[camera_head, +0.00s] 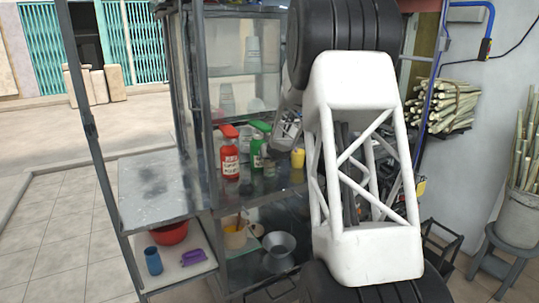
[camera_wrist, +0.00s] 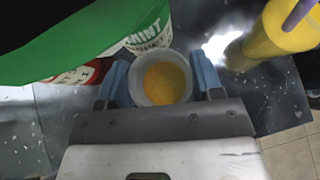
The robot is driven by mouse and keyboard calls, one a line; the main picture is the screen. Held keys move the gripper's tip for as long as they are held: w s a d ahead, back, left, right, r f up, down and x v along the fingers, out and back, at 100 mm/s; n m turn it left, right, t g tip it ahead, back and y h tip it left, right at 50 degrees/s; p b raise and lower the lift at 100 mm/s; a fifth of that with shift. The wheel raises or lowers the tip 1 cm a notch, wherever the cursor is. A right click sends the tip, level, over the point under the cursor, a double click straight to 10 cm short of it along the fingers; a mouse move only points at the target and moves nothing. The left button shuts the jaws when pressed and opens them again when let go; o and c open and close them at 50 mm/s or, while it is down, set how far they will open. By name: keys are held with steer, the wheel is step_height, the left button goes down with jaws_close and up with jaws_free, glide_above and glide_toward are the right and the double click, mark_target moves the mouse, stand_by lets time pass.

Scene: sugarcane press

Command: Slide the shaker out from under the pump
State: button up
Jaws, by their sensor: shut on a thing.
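The shaker (camera_wrist: 163,82) shows in the wrist view as a small round pale cup with an orange-yellow top. The two blue-grey fingers of my gripper (camera_wrist: 161,72) stand on either side of it and are shut on it. The green pump (camera_wrist: 95,40) on the mint bottle reaches in from the upper left, close to the shaker; I cannot tell how much it overhangs. In the head view the green pump bottle (camera_head: 257,146) stands on the stall counter, and my arm hides much of the space to its right.
A red pump bottle (camera_head: 230,160) stands left of the green one. A yellow bottle (camera_head: 298,158) stands to the right; it is also close in the wrist view (camera_wrist: 270,38). The metal side shelf (camera_head: 150,190) at left is bare.

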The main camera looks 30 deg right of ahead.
steer(key=shift+s+a, duration=0.15)
steer(key=s+a, duration=0.5)
steer(key=a, duration=0.1)
steer(key=shift+s+a, duration=0.35)
steer(key=shift+s, duration=0.05)
stand_by(0.8)
steer(key=o, duration=1.4)
steer(key=shift+s, duration=0.1)
steer(key=shift+v, duration=3.9)
steer(key=shift+r, duration=0.15)
